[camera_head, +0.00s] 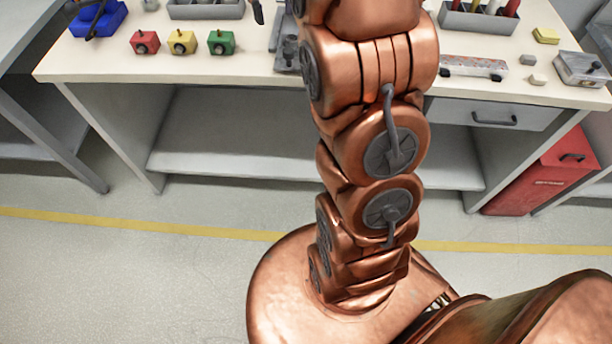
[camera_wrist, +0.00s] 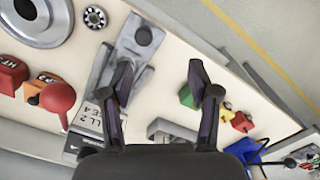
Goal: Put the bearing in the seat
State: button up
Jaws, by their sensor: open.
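The bearing (camera_wrist: 95,16), a small metal ring with balls showing, lies on the bench top at the upper left of the wrist view. To its right is a grey metal fixture (camera_wrist: 128,52) with a round raised part near its end; it looks like the seat, though I cannot see clearly into it. The fixture also shows partly behind my arm in the head view (camera_head: 283,57). My gripper (camera_wrist: 160,76) is open and empty, its left finger overlapping the fixture in the picture, with the bearing outside the fingers. The head view hides the gripper and shows no bearing.
In the wrist view, a large grey ring part (camera_wrist: 54,33) and a red bulb (camera_wrist: 57,95) lie left. Bare bench top separates the fingers.

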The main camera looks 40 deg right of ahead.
jog(key=s+a+f, duration=0.3)
jog(key=s+a, duration=0.2)
jog(key=s, duration=0.5)
jog(key=s+a+f+g, duration=0.1)
jog(key=s+a+f, duration=0.2)
jog(key=s, duration=0.8)
jog(key=s+a+f+n, duration=0.1)
jog(key=s+a+f, duration=0.3)
jog(key=s+a, duration=0.4)
jog(key=s, duration=0.3)
